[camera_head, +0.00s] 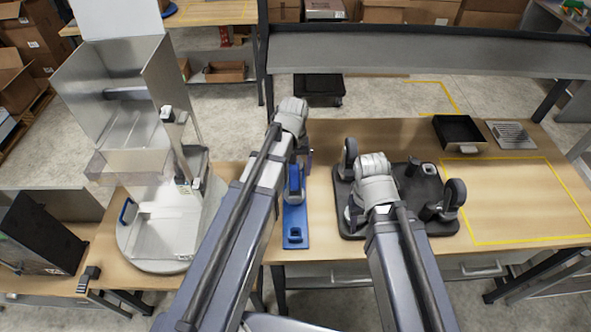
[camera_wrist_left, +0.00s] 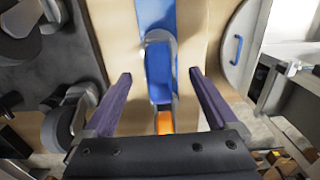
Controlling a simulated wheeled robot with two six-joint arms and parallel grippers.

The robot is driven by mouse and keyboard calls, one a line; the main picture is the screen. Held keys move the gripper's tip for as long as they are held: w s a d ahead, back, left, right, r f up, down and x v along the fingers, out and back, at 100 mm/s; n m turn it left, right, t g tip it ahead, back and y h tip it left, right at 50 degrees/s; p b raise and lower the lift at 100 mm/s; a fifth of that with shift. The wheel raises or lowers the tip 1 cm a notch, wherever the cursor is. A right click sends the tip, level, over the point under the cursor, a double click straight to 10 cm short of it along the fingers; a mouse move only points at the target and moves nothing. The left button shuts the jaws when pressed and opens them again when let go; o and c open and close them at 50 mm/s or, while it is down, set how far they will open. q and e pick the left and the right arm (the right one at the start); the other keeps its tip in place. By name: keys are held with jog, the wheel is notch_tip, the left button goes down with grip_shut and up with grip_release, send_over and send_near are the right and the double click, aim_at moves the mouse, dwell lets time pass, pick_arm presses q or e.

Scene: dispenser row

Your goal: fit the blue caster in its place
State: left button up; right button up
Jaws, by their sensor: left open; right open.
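The blue caster (camera_head: 295,181) stands on a blue mat (camera_head: 296,215) at the left of the bench. In the left wrist view, the caster (camera_wrist_left: 160,68) lies between the open fingers of my left gripper (camera_wrist_left: 160,80), with gaps on both sides. In the head view, my left gripper (camera_head: 300,160) is just beyond the caster, partly hidden by its wrist. A black base plate (camera_head: 430,178) with black casters (camera_head: 454,194) lies to the right. My right gripper (camera_head: 372,190) is open over its left part; its fingers are mostly hidden.
A black tray (camera_head: 458,132) and a grey ribbed plate (camera_head: 511,135) stand at the back right. A yellow-outlined area (camera_head: 520,200) is clear. A metal dispenser (camera_head: 130,110) stands at the left.

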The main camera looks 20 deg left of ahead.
pick_arm(q)
jog(key=shift+w, duration=0.35)
pick_arm(e)
jog(key=shift+w, duration=0.3)
pick_arm(q)
jog(key=shift+s+f, duration=0.1)
jog(key=shift+s, duration=0.05)
pick_arm(e)
jog(key=shift+s+f, duration=0.1)
pick_arm(q)
jog(key=shift+f+b, duration=0.15)
jog(key=shift+b, duration=0.2)
notch_tip(320, 180, down, 7)
jog(key=b, duration=0.7)
jog(key=shift+f, duration=0.15)
pick_arm(e)
notch_tip(320, 180, down, 8)
jog(key=shift+r, duration=0.15)
pick_arm(q)
grip_shut()
pick_arm(e)
jog(key=shift+r, duration=0.15)
